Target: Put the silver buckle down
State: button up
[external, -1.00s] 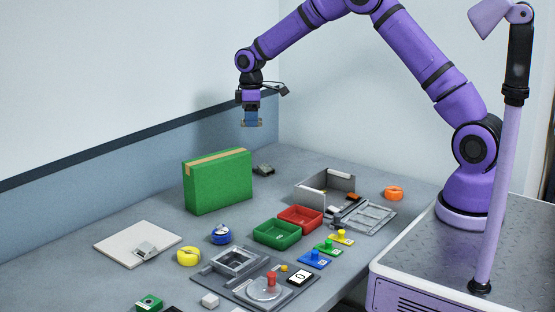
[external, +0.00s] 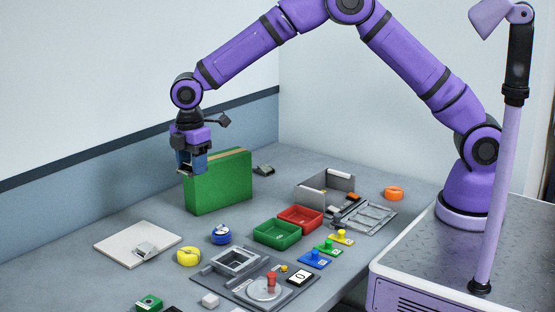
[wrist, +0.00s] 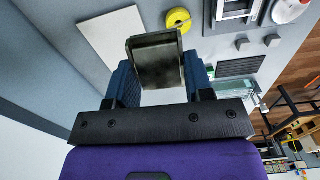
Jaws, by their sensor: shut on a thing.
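My gripper (external: 190,171) is shut on the silver buckle (wrist: 155,64), a dull grey metal piece held between the blue fingertips in the wrist view. In the external view the buckle is mostly hidden by the fingers. The gripper is in the air, pointing down, and overlaps the upper left corner of the green box (external: 222,184); I cannot tell the gap between them. The board also shows in the wrist view (wrist: 104,32).
A yellow ring (external: 188,257) and a blue round thing (external: 221,234) lie right of the board. A green tray (external: 277,233) and a red tray (external: 300,217) stand mid-table. A small dark piece (external: 263,170) lies behind the green box. The wall closes off the left side.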

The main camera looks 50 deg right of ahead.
jog(key=shift+s+a, duration=0.55)
jog(key=shift+a, duration=0.25)
notch_tip(320, 180, down, 14)
jog(key=shift+w+d+f, duration=0.15)
jog(key=shift+f, duration=0.1)
jog(key=shift+w+f, duration=0.2)
jog(key=shift+w, duration=0.1)
send_over(142, 237)
jog(key=shift+s+f, duration=0.2)
jog(key=shift+f, duration=0.5)
jog(key=shift+w, duration=0.1)
jog(key=shift+f, duration=1.7)
jog(key=shift+f, duration=0.1)
jog(key=o, duration=0.9)
jog(key=shift+o, duration=0.2)
